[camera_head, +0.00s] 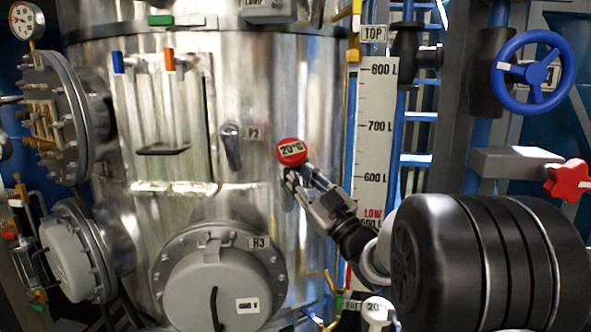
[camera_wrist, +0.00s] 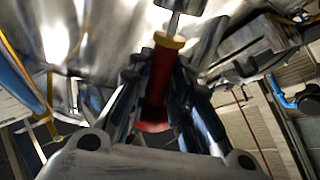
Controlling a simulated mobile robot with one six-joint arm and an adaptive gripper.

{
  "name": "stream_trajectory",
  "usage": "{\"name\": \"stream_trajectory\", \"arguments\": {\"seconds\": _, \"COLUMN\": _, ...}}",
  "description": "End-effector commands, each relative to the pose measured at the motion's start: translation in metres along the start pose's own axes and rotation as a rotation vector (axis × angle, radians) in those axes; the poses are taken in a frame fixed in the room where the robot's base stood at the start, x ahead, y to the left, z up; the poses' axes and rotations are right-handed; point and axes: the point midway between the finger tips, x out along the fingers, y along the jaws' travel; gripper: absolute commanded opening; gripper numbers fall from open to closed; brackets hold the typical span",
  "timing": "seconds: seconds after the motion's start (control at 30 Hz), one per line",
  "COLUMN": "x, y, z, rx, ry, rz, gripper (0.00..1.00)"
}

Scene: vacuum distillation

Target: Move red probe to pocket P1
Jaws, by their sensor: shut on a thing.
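The red probe (camera_head: 291,151) has a round head marked 20°C and is in front of the steel vessel's right side in the head view. My gripper (camera_head: 293,178) is shut on it just below the head. In the wrist view the red probe (camera_wrist: 158,85) is a red body with a yellow end between the fingers of my gripper (camera_wrist: 160,75). A metal stem shows beyond the yellow end; I cannot tell whether it sits in a pocket. A grey fitting (camera_head: 231,146) beside a label like P2 is to the left. No P1 label is readable.
The steel vessel (camera_head: 250,80) fills the middle, with a grey H3 cover (camera_head: 220,285) low down. A level scale (camera_head: 374,130) stands right of the probe. A blue handwheel (camera_head: 533,73) and red knob (camera_head: 567,180) are farther right. A white probe head (camera_head: 376,309) is below.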

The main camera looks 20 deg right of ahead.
Motion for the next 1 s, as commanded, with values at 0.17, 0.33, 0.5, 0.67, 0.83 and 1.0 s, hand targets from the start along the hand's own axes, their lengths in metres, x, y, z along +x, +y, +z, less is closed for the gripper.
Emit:
{"name": "stream_trajectory", "arguments": {"seconds": 0.17, "x": 0.000, "y": 0.000, "z": 0.005, "rx": 0.001, "ry": 0.000, "rz": 0.000, "gripper": 0.00}}
{"name": "stream_trajectory", "arguments": {"seconds": 0.33, "x": 0.000, "y": 0.000, "z": 0.009, "rx": 0.001, "ry": 0.000, "rz": 0.000, "gripper": 0.00}}
{"name": "stream_trajectory", "arguments": {"seconds": 0.5, "x": 0.000, "y": 0.000, "z": 0.013, "rx": 0.001, "ry": 0.000, "rz": 0.000, "gripper": 0.00}}
{"name": "stream_trajectory", "arguments": {"seconds": 0.67, "x": 0.000, "y": 0.000, "z": 0.017, "rx": 0.001, "ry": 0.000, "rz": 0.000, "gripper": 0.00}}
{"name": "stream_trajectory", "arguments": {"seconds": 0.83, "x": 0.000, "y": 0.000, "z": 0.019, "rx": 0.000, "ry": 0.001, "rz": 0.000, "gripper": 0.22}}
{"name": "stream_trajectory", "arguments": {"seconds": 1.0, "x": 0.000, "y": 0.000, "z": 0.019, "rx": 0.000, "ry": 0.001, "rz": 0.000, "gripper": 0.33}}
